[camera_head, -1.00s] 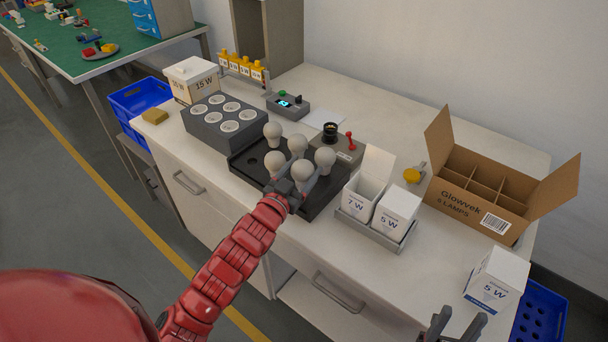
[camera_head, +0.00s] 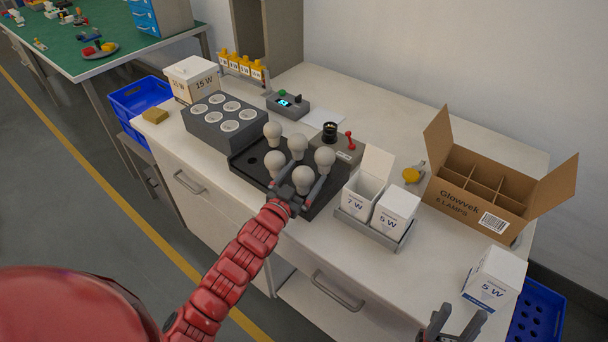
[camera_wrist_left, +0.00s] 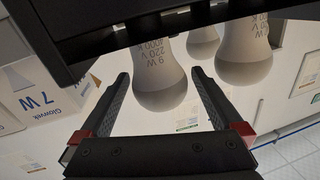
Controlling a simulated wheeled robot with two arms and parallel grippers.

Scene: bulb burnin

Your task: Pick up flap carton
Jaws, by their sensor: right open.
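A white 7 W carton with its flap raised (camera_head: 364,195) stands in a grey holder (camera_head: 372,237) beside a white 5 W carton (camera_head: 396,212). The 7 W carton also shows at the left of the left wrist view (camera_wrist_left: 40,95). My left gripper (camera_head: 301,180) is at the black bulb tray, left of these cartons. Its fingers are apart, on either side of a frosted bulb (camera_wrist_left: 160,85); I cannot tell whether they touch it. My right gripper (camera_head: 455,318) is open and empty at the bottom edge, left of another 5 W carton (camera_head: 495,280).
Several bulbs stand in the black tray (camera_head: 240,160). A brown divided carton (camera_head: 470,205) with open flaps is at the right. A grey socket block (camera_head: 220,125) and a 15 W box (camera_head: 192,78) stand at the left. The front right tabletop is mostly clear.

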